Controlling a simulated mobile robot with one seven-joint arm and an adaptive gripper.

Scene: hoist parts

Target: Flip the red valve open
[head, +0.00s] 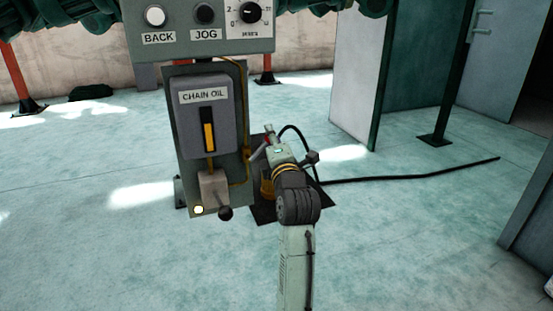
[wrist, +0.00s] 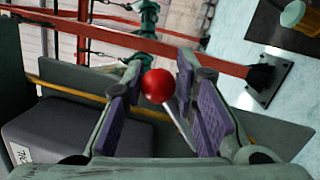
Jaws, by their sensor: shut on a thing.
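The red valve's round red knob (wrist: 157,86) shows in the wrist view between the tips of my two purple-padded fingers. My gripper (wrist: 155,79) is shut on this knob. The rest of the valve is mostly hidden behind the knob and the fingers. In the head view my gripper (head: 265,148) is at the right edge of the grey-green panel (head: 240,90). A small bit of red (head: 268,139) shows there at the fingers. The valve's body cannot be made out in that view.
A black cable (head: 420,176) lies on the floor at right. Open floor spreads around.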

